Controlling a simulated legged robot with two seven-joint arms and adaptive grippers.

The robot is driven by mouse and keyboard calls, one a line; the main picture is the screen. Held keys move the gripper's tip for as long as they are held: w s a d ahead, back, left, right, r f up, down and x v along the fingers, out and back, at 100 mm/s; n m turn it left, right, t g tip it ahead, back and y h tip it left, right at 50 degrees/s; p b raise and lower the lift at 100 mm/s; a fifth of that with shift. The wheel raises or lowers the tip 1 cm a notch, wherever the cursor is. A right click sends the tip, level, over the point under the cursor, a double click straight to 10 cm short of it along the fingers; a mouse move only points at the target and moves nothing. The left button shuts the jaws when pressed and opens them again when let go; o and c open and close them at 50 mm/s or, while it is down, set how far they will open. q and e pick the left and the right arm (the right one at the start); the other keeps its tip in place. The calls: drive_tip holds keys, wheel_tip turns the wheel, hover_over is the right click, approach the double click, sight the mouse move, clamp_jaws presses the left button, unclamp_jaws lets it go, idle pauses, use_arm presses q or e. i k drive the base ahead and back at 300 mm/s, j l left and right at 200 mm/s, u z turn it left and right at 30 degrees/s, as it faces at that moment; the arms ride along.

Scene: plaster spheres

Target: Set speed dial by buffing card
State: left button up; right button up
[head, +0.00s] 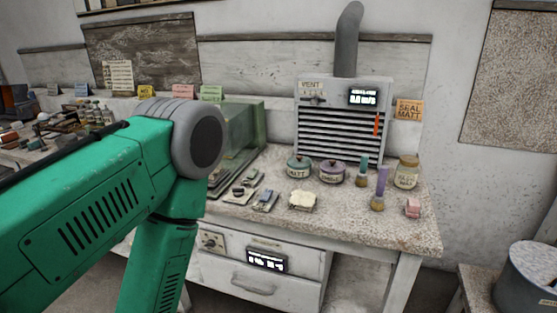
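A small panel with a dark round dial (210,241) is on the front of the bench, left of a lit display (267,260) whose text is too small to read. Neither gripper is in view.
The speckled bench (405,225) holds a slatted vent box (343,130), a greenish glass case (243,135), lidded pots, bottles, a jar (407,172) and small blocks. An orange "SEAL MATT" card (409,111) hangs right. A grey bucket (527,278) stands lower right.

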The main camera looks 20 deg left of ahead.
sight(238, 193)
drive_tip(key=j+z, duration=0.25)
drive_tip(key=j, duration=0.25)
drive_tip(key=j+z, duration=0.2)
drive_tip(key=j, duration=0.25)
drive_tip(key=j+z, duration=0.25)
drive_tip(key=j, duration=0.25)
drive_tip(key=k+j+z, duration=0.1)
drive_tip(key=j+z, duration=0.15)
drive_tip(key=j, duration=0.2)
drive_tip(key=k+j+z, duration=0.2)
drive_tip(key=j, duration=0.25)
drive_tip(key=k+j+z, duration=0.1)
drive_tip(key=j+z, duration=0.15)
drive_tip(key=j, duration=0.2)
drive_tip(key=k+j, duration=0.15)
drive_tip(key=j, duration=0.25)
drive_tip(key=k+j, duration=0.15)
drive_tip(key=j, duration=0.2)
drive_tip(key=k+j, duration=0.2)
drive_tip(key=j, duration=0.2)
drive_tip(key=k+j, duration=0.15)
drive_tip(key=j, duration=0.25)
drive_tip(key=k+j, duration=0.15)
drive_tip(key=j, duration=0.25)
drive_tip(key=k+j, duration=0.15)
drive_tip(key=j, duration=0.2)
drive_tip(key=j+z, duration=0.05)
